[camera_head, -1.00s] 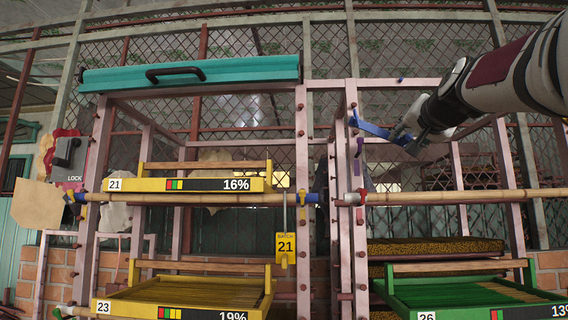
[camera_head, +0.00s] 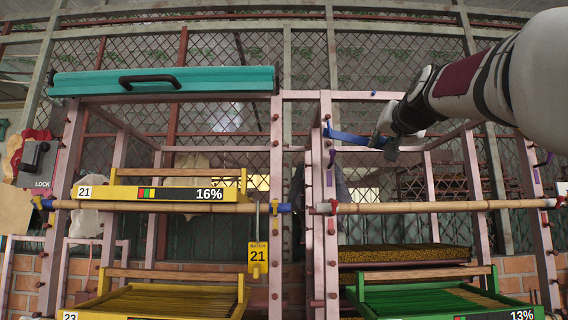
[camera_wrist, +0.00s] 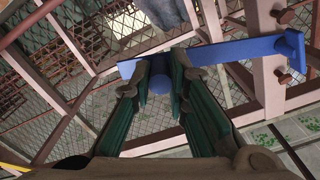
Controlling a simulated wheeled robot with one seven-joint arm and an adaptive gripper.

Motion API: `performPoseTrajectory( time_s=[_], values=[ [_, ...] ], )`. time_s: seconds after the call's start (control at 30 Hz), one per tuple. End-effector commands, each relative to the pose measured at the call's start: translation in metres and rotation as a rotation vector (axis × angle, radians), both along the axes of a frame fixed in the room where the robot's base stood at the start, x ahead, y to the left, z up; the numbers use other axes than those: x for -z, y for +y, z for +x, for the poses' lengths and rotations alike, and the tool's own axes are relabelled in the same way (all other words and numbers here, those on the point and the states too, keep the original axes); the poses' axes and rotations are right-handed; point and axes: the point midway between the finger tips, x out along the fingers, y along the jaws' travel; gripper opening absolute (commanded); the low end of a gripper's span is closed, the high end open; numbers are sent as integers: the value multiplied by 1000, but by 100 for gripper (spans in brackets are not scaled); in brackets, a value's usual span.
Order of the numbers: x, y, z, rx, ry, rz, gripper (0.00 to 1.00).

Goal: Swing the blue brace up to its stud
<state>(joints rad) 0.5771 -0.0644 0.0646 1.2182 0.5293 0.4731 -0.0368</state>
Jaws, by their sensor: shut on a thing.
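The blue brace (camera_head: 347,137) reaches from a pink post near the middle of the frame out to my gripper (camera_head: 383,142), sloping slightly down to the right. In the wrist view the brace (camera_wrist: 225,52) crosses the upper middle, with its thicker end at a post on the right. My gripper (camera_wrist: 163,68) is shut on a round blue knob (camera_wrist: 160,83) of the brace near its free end. Reddish studs (camera_wrist: 285,77) stick out of the post beside the brace's thick end. I cannot tell which stud belongs to the brace's free end.
A bamboo pole (camera_head: 430,207) runs across the rack below the brace. A yellow tray (camera_head: 120,192) and a green-framed tray (camera_head: 440,279) sit in the rack bays. A teal box with a black handle (camera_head: 220,80) lies along the top left.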

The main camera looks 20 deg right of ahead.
Motion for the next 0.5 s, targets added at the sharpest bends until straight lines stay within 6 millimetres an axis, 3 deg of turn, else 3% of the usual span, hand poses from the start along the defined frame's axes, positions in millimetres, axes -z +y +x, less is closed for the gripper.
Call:
performPoseTrajectory(
  time_s=[0.5],
  values=[
    [-65, 8, -1, -3, 133, -465, 0]
  ],
)
